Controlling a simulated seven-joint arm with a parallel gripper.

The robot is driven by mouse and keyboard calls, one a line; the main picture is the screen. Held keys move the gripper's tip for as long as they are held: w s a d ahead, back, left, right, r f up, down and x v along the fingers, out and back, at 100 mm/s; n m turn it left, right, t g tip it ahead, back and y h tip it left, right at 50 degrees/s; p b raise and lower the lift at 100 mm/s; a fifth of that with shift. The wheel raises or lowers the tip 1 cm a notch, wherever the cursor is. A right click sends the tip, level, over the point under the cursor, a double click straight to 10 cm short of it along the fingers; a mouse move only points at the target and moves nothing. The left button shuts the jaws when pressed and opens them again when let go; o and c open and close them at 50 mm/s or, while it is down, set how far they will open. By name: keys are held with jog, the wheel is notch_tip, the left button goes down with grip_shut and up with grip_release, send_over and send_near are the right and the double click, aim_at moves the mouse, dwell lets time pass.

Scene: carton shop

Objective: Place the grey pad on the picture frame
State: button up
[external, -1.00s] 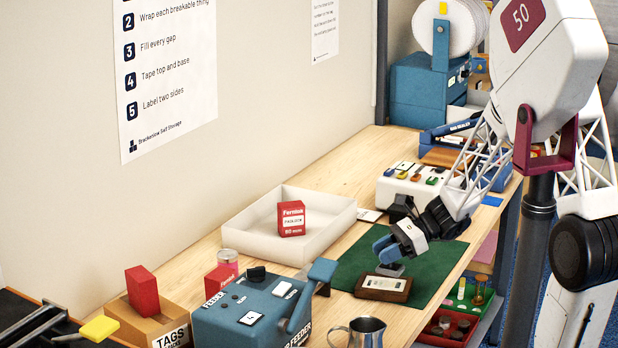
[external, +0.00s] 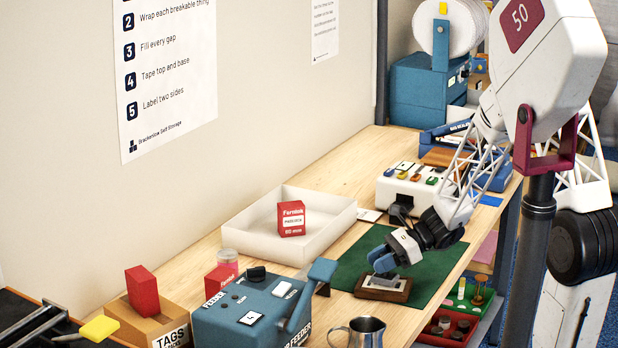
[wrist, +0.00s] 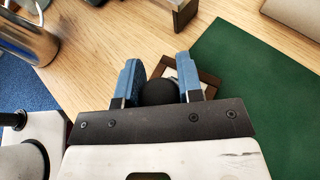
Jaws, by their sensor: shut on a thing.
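The picture frame (external: 394,293) is brown wood with a pale inset and lies flat at the front left edge of the green mat (external: 428,271). My gripper (external: 382,265) is right above it, its blue fingers shut on the grey pad (external: 381,278). The pad is low over the frame's pale middle; I cannot tell if it touches. In the wrist view the picture frame (wrist: 209,83) shows partly behind the blue fingers, and a dark round part sits between them. The pad itself is mostly hidden there.
A metal mug (external: 358,333) stands at the near table edge. The blue feeder machine (external: 240,318) is to the left. A white tray (external: 250,240) with a red box (external: 291,218) is behind. The green mat right of the frame is clear.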

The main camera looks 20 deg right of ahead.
jog(key=shift+f, duration=0.3)
jog(key=o, duration=0.9)
jog(key=shift+r, duration=0.2)
jog(key=shift+d+r, duration=0.15)
jog(key=shift+d, duration=0.2)
jog(key=shift+v, duration=5.65)
jog(key=shift+s, duration=0.1)
